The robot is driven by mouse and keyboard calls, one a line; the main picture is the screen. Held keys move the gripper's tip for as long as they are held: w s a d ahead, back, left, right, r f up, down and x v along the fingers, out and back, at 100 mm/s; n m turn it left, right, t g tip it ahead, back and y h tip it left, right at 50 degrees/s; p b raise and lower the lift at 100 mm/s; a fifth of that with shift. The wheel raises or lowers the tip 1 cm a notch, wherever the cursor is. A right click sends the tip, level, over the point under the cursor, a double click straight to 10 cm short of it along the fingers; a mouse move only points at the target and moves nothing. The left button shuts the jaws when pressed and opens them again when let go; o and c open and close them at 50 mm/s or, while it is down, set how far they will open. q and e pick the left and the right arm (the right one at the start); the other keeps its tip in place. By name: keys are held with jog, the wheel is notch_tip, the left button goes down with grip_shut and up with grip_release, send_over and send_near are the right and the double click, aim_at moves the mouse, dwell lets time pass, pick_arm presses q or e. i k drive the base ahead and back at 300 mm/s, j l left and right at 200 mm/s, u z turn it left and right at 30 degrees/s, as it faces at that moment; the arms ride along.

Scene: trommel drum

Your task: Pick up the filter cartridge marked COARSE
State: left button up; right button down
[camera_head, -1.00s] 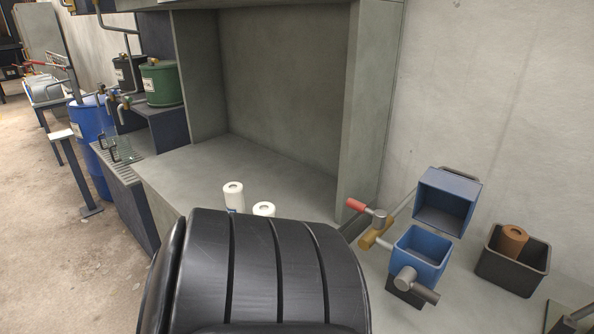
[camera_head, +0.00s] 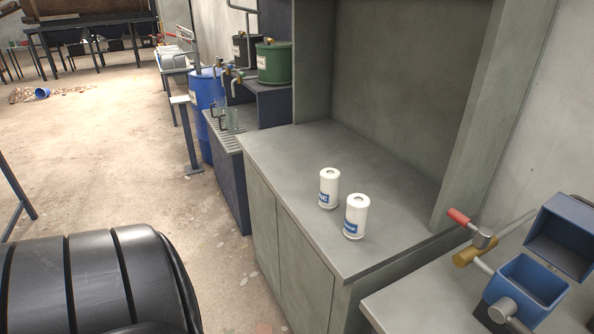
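Two white filter cartridges stand upright on the grey cabinet top. The left cartridge (camera_head: 329,188) is a little farther back, and the right cartridge (camera_head: 356,216) is nearer the front edge. Each has a blue label with white lettering, only partly turned to me, so I cannot tell which one reads COARSE. They stand close together with a small gap. Neither of my grippers is in view.
The grey cabinet (camera_head: 290,160) has free top around the cartridges and an upright panel at its right. A blue hinged box device (camera_head: 530,285) with a red-handled lever stands at right. Green (camera_head: 273,62) and blue (camera_head: 207,98) drums are at back left.

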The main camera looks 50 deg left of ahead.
aim_at(358, 205)
jog(key=u, duration=1.3)
